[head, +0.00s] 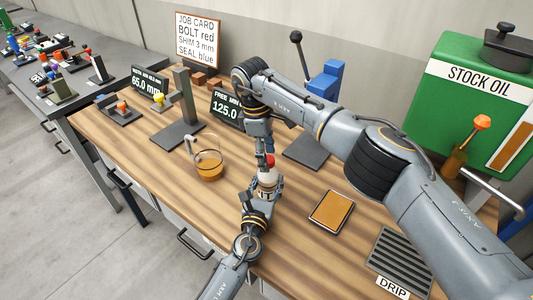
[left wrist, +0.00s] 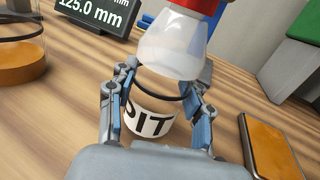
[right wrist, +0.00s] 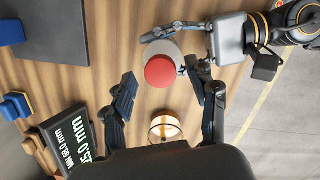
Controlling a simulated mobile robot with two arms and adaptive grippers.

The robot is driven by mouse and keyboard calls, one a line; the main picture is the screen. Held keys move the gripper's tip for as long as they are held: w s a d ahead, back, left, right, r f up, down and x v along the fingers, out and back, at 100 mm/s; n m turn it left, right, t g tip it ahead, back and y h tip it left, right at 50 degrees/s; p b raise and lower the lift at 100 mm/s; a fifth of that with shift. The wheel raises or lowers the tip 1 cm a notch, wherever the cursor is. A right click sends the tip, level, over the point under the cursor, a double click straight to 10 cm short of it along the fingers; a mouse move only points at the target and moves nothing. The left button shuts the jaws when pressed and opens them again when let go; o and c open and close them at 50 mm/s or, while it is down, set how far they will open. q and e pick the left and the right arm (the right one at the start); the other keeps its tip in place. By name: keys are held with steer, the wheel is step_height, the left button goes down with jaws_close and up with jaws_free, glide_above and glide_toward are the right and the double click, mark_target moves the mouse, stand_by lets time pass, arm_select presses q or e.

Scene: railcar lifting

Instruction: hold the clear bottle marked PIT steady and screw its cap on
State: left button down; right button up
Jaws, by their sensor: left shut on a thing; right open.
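The clear bottle marked PIT (head: 266,178) stands upright on the bench; its white label (left wrist: 152,123) shows in the left wrist view. My left gripper (head: 262,190) is shut around the bottle's body, one finger on each side. The red cap (right wrist: 160,72) sits on top of the bottle. It also shows in the head view (head: 270,161) and is cut off at the top of the left wrist view. My right gripper (head: 267,152) is open just above the cap, pointing down. Its fingers lie on either side of the cap; whether they touch is not clear. The thread is hidden.
A glass jug of amber liquid (head: 209,170) stands left of the bottle. A brown pad (head: 331,212) and a DRIP grate (head: 402,262) lie to the right. A stand (head: 182,125) and display signs are behind. A green STOCK OIL tank (head: 470,100) stands back right.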

step_height(320, 180, up, 12)
steer(key=a, duration=0.1)
steer(key=shift+w+a, duration=0.15)
steer(key=shift+a, duration=0.2)
arm_select(q)
steer(key=shift+c, duration=2.4)
jaws_free()
arm_select(e)
steer(key=shift+f, duration=0.1)
arm_select(q)
steer(key=v, duration=1.2)
